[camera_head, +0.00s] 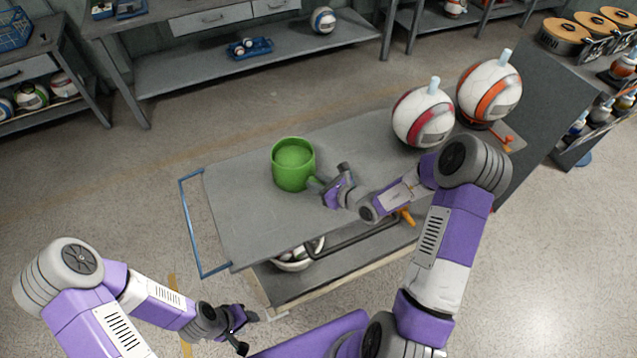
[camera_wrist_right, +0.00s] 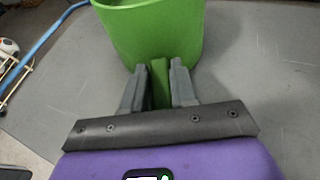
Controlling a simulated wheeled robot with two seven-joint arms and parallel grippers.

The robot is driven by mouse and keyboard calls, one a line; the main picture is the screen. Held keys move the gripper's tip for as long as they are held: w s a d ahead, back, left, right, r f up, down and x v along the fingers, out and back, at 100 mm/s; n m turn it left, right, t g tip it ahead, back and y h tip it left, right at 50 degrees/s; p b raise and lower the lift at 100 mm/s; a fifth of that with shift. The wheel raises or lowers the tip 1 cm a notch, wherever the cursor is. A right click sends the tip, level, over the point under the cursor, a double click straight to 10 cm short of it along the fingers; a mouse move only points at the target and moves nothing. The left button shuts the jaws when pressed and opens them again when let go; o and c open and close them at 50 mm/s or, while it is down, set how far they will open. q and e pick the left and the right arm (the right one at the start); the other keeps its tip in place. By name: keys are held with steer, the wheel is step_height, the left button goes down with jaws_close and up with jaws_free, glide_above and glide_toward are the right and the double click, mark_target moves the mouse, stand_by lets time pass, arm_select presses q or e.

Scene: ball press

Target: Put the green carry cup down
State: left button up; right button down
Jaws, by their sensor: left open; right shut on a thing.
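The green carry cup (camera_head: 292,165) is upright at the left part of the grey cart top, and I cannot tell for sure whether its base touches the surface. Its inside looks green and its handle points toward my right gripper. My right gripper (camera_head: 331,190) is shut on the cup's handle. In the right wrist view the handle (camera_wrist_right: 160,82) sits between the two grey fingers, with the cup body (camera_wrist_right: 150,32) just beyond. My left gripper (camera_head: 243,331) is open and empty, low over the floor in front of the cart.
The grey cart top (camera_head: 240,212) has bare room left of and in front of the cup. A blue rail (camera_head: 190,225) edges its left end. A red-white ball (camera_head: 423,117) and an orange-white ball (camera_head: 489,92) stand at the right end.

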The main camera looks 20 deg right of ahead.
steer(key=shift+f, duration=0.15)
steer(key=c, duration=0.9)
jaws_free()
steer(key=shift+s+d+r, duration=0.1)
steer(key=shift+s+r, duration=0.05)
steer(key=shift+r, duration=0.15)
steer(key=p+v, duration=0.2)
steer(key=v, duration=0.9)
steer(key=shift+s+d+r, duration=0.1)
steer(key=shift+s, duration=0.15)
